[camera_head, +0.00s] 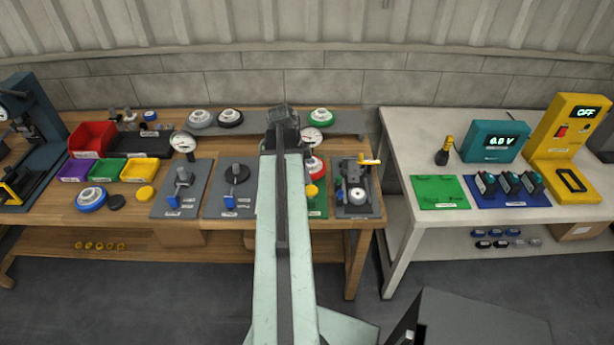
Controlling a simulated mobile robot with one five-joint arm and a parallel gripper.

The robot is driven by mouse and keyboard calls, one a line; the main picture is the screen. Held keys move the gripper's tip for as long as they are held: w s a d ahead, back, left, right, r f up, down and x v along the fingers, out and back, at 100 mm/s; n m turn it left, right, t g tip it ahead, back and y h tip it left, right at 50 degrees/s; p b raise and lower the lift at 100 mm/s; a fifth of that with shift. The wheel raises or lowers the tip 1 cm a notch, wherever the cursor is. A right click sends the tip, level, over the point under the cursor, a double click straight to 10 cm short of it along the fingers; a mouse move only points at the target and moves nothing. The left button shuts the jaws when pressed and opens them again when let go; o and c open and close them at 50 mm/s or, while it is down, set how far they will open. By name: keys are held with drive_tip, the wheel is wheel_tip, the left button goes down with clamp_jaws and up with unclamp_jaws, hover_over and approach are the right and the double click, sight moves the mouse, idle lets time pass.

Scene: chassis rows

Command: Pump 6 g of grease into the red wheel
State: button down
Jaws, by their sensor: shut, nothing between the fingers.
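The red wheel (316,168) is on the wooden bench, just right of my arm, which hides its left part. A small white dial (312,137) stands just behind it. A yellow part (312,190) shows in front of the wheel, above a green plate (318,208). Which of these belongs to a grease pump I cannot tell. My gripper (281,122) is at the far end of my pale green arm, left of and beyond the red wheel in the picture. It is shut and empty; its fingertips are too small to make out.
Right of the wheel stands a dark fixture (358,192) with a yellow handle. Grey plates with blue-handled tools (174,200) lie to the left. White, black and green-rimmed wheels (321,116) stand on the back shelf. A white table (405,150) stands right, past a gap.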

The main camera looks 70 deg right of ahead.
sight(312, 190)
drive_tip(key=p+v, duration=0.5)
drive_tip(key=v, duration=0.2)
drive_tip(key=shift+r+p, duration=0.35)
wheel_tip(312, 190, up, 3)
drive_tip(key=p, duration=0.2)
drive_tip(key=shift+s+f+p, duration=0.1)
drive_tip(key=shift+f+p, duration=0.1)
drive_tip(key=shift+p, duration=0.1)
drive_tip(key=shift+f, duration=0.1)
drive_tip(key=b+x, duration=1.3)
drive_tip(key=shift+w+a+f, duration=0.1)
drive_tip(key=shift+w+a, duration=0.05)
drive_tip(key=shift+w, duration=0.3)
drive_tip(key=shift+f+b, duration=0.35)
drive_tip(key=shift+f, duration=0.05)
